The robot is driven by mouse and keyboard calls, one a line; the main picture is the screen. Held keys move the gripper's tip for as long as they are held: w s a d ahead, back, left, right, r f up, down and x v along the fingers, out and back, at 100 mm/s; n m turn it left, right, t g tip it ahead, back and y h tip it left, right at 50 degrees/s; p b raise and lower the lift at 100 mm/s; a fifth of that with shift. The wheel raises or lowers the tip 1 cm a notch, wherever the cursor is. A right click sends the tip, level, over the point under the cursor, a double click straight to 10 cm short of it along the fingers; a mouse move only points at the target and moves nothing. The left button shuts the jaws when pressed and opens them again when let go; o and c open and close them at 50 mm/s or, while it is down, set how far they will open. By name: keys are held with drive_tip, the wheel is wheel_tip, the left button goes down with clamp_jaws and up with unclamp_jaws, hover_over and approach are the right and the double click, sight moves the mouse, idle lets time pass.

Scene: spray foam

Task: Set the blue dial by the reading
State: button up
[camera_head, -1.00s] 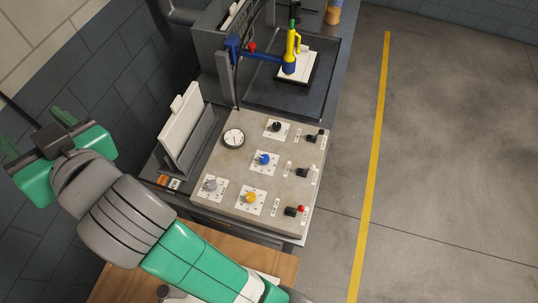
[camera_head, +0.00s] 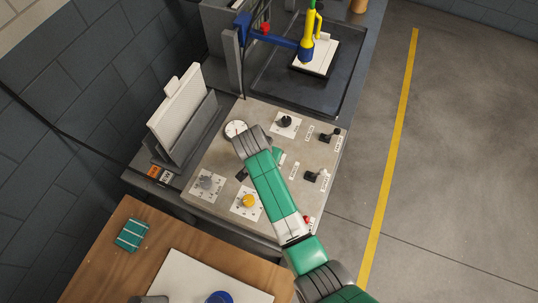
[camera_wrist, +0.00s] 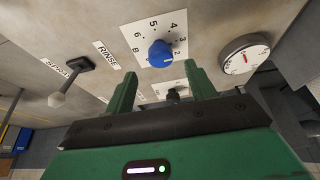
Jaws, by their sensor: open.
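The blue dial (camera_wrist: 160,53) sits on a white plate with printed numbers in the wrist view. It lies just beyond my open, empty fingers (camera_wrist: 162,84), roughly centred between them and apart from both. A small white mark shows on the dial, but I cannot tell exactly which number it points at. In the head view my arm hides the blue dial and most of my gripper. The round white gauge (camera_wrist: 244,58) is to the right of the dial and shows a red needle; its figures are too small to read. The gauge also shows in the head view (camera_head: 235,129).
The panel (camera_head: 224,158) also carries a black dial (camera_head: 285,121), a grey dial (camera_head: 206,182), a yellow dial (camera_head: 249,201) and black-based levers (camera_head: 313,176). A lever labelled SPRAY (camera_wrist: 78,68) stands left of my fingers.

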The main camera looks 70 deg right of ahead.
drive_tip(key=x, duration=0.5)
drive_tip(key=shift+b, duration=0.35)
drive_tip(key=c, duration=1)
drive_tip(key=shift+r, duration=0.1)
drive_tip(key=shift+n+p, duration=0.35)
drive_tip(key=shift+n, duration=0.05)
drive_tip(key=n+t+p, duration=0.1)
drive_tip(key=n+p, duration=0.1)
drive_tip(key=shift+r+n, duration=0.1)
drive_tip(key=shift+n, duration=0.3)
drive_tip(key=shift+s+d+n+t+y+p, duration=0.1)
drive_tip(key=shift+n+t+y+p, duration=0.3)
drive_tip(key=shift+n, duration=0.9)
drive_tip(key=shift+d+n+t+y+p, duration=0.1)
drive_tip(key=shift+n+t+p, duration=0.5)
drive_tip(key=shift+n, duration=0.7)
drive_tip(key=shift+a, duration=0.1)
